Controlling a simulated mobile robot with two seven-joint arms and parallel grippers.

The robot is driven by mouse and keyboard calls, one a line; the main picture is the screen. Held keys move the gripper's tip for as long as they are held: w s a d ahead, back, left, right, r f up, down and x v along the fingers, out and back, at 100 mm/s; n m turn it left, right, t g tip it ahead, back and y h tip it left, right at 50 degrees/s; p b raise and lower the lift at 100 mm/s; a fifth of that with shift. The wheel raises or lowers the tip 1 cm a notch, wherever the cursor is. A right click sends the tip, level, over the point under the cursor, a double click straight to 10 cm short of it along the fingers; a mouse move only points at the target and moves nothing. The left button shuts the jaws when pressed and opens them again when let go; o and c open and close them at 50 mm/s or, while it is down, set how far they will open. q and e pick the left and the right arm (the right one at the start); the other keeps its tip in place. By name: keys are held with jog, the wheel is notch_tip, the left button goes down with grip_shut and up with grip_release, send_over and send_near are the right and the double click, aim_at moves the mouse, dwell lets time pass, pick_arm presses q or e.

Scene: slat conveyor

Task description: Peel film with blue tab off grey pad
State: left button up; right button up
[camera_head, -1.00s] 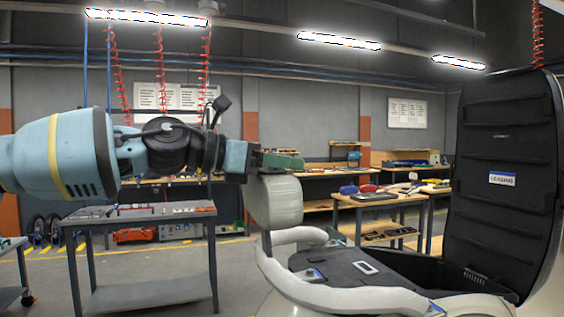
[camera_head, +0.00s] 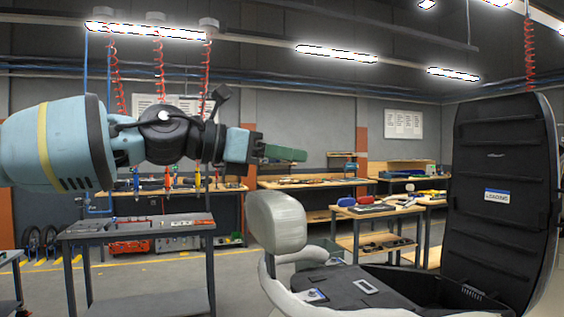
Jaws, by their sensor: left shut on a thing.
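My left gripper (camera_head: 256,148) comes in from the left at mid-height. It is shut on a long dark green piece (camera_head: 284,153), held in the air in front of the benches. My right gripper is not in view.
A pale grey rounded body with a headrest-like top (camera_head: 277,222) stands at front right. Its tall black panel (camera_head: 500,190) is upright and bears a "LOADING" label (camera_head: 497,195). A grey metal table (camera_head: 138,232) stands left; wooden benches (camera_head: 310,181) line the back.

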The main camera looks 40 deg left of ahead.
pick_arm(q)
jog(key=shift+s+d+r, duration=0.2)
jog(key=shift+s+r, duration=0.05)
jog(key=shift+r, duration=0.3)
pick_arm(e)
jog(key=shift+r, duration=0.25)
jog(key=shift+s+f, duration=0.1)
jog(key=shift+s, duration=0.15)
pick_arm(q)
jog(key=shift+s+d+r+p, duration=0.25)
jog(key=shift+s+r, duration=0.1)
jog(key=shift+r, duration=0.45)
jog(key=shift+s+d+r+p, duration=0.2)
jog(key=shift+s+r+p, duration=0.1)
jog(key=shift+r, duration=0.5)
jog(key=shift+s+d+r+p, duration=0.25)
jog(key=shift+s+r, duration=0.1)
jog(key=shift+r, duration=0.45)
jog(key=shift+s+d+r, duration=0.25)
jog(key=shift+r, duration=0.35)
jog(key=shift+s+d+r, duration=0.2)
jog(key=shift+s+r, duration=0.05)
jog(key=shift+r, duration=0.3)
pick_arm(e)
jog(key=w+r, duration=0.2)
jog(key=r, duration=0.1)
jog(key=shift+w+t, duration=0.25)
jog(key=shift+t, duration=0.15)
